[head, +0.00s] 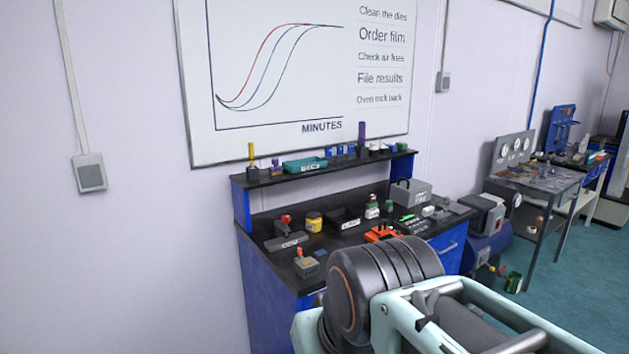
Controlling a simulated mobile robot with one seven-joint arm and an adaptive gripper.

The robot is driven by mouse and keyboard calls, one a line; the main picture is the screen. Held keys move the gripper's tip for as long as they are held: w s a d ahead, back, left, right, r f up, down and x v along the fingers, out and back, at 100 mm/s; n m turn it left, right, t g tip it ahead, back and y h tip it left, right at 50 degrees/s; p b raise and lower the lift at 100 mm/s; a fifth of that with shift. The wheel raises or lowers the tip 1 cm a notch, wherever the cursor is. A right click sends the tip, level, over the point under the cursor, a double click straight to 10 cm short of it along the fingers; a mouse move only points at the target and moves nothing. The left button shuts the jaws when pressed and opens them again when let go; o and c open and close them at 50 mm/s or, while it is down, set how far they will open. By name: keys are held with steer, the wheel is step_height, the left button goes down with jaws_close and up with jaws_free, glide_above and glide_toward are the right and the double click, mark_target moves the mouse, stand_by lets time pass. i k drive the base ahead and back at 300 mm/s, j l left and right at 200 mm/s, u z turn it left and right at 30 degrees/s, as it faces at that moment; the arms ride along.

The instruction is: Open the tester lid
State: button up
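I cannot pick out the tester or its lid for certain in the head view. A grey box with a dark handle on top (410,193) stands at the back right of the bench, and it looks shut. I cannot tell whether it is the tester. My arm fills the lower right, with a dark round joint and pale green links, and hides the bench's front right part. My gripper does not show.
A shelf (270,181) runs behind. A second table (545,181) stands right, beyond blue equipment (487,247).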

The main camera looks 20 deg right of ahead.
mark_target(411, 185)
steer(key=z, duration=1.1)
steer(key=u, duration=0.3)
steer(key=i+l+u, duration=0.55)
steer(key=i+l, duration=0.15)
steer(key=l, duration=0.15)
steer(key=i+l+u, duration=0.2)
steer(key=i+l, duration=0.15)
steer(key=l, duration=0.25)
steer(key=i+l, duration=0.15)
steer(key=l, duration=0.2)
steer(key=i+l+u, duration=0.1)
steer(key=l, duration=0.2)
steer(key=i+l, duration=0.2)
steer(key=l, duration=0.2)
steer(key=i+l, duration=0.15)
steer(key=l, duration=0.2)
steer(key=i+l, duration=0.2)
steer(key=l, duration=0.2)
steer(key=i+l, duration=0.15)
steer(key=l, duration=0.75)
steer(key=i+u, duration=0.05)
